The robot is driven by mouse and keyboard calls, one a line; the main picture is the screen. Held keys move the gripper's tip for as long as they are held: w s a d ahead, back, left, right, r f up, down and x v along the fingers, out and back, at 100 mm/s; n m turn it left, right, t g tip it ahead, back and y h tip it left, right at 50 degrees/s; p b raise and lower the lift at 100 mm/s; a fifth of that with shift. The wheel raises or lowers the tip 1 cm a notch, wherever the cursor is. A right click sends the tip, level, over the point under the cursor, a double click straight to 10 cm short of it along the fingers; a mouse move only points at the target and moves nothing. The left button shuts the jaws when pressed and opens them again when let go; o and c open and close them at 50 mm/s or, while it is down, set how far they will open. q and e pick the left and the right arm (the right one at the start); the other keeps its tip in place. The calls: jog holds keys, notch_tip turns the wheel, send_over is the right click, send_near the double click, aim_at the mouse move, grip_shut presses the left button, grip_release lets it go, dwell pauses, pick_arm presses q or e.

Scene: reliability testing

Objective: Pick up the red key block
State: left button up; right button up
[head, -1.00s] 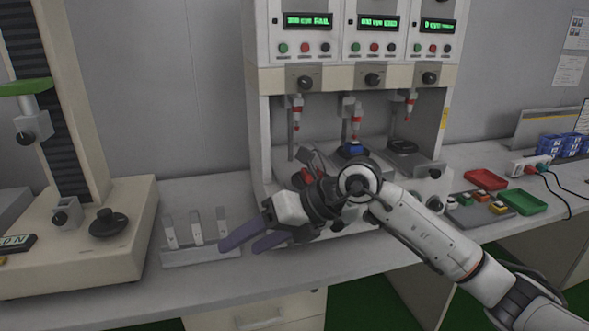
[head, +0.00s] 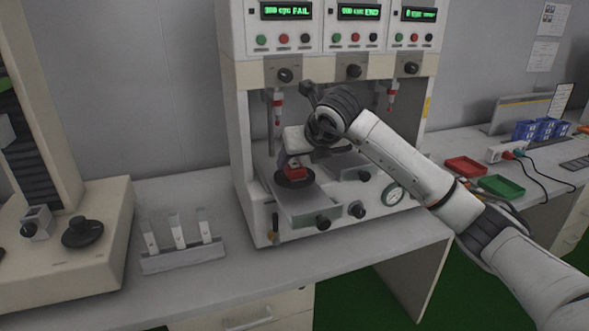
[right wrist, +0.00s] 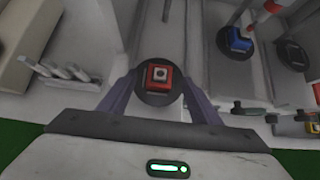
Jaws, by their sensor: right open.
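The red key block (head: 295,171) sits on a round black pad (head: 296,183) at the left station of the testing machine. In the right wrist view the red block (right wrist: 160,73), with a pale square centre, lies on its dark disc between the two purple-grey fingers. My right gripper (right wrist: 160,80) is open, with one finger on each side of the block and visible gaps between. In the head view my right gripper (head: 289,160) is close above the block, partly hidden by its own wrist. My left gripper is not in view.
The testing machine (head: 242,150) has plungers hanging over its stations; a red-tipped plunger (head: 277,108) is near my gripper. A blue block (right wrist: 238,42) sits at the neighbouring station. A rack (head: 183,258) stands left. Red (head: 467,167) and green (head: 501,187) trays lie right.

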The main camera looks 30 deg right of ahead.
aim_at(295, 165)
jog(key=x, duration=0.3)
jog(key=shift+f, duration=0.15)
jog(key=c, duration=1.2)
